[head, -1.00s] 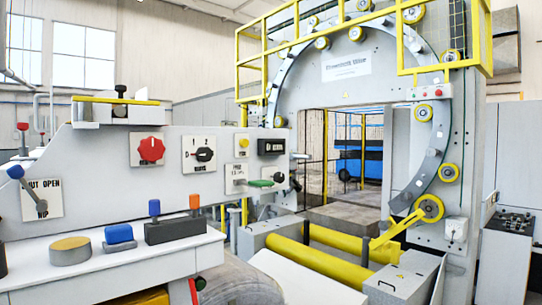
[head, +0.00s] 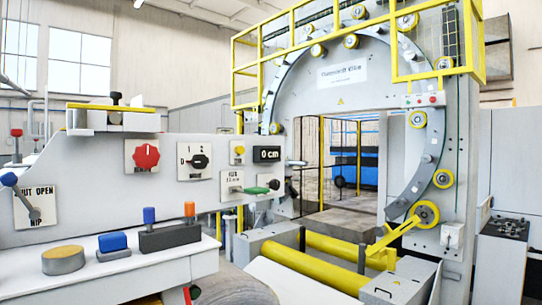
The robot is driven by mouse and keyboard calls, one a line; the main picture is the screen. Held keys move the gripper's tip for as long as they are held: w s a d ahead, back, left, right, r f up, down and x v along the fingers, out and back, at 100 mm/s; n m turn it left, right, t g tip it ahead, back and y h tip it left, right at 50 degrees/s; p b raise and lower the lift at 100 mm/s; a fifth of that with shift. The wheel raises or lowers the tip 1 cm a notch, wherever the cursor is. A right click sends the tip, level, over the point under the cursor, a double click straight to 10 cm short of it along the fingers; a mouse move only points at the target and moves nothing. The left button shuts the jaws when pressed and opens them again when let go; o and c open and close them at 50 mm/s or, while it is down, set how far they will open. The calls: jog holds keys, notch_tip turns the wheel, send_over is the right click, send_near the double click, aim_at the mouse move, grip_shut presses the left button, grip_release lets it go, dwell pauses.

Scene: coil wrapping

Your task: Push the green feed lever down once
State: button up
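The green feed lever (head: 257,190) sticks out to the right from a small plate (head: 231,184) low on the right part of the grey control panel (head: 190,211). It looks about level. A dark knob (head: 274,185) sits just right of its tip. A black display (head: 267,154) above it reads "0 cm". My gripper is not in view, and nothing touches the lever.
The panel also bears a red knob (head: 145,156), a numbered black selector (head: 199,162) and a blue-tipped nip lever (head: 25,195). The ring wrapping machine (head: 452,150) stands behind, with yellow rollers (head: 310,262).

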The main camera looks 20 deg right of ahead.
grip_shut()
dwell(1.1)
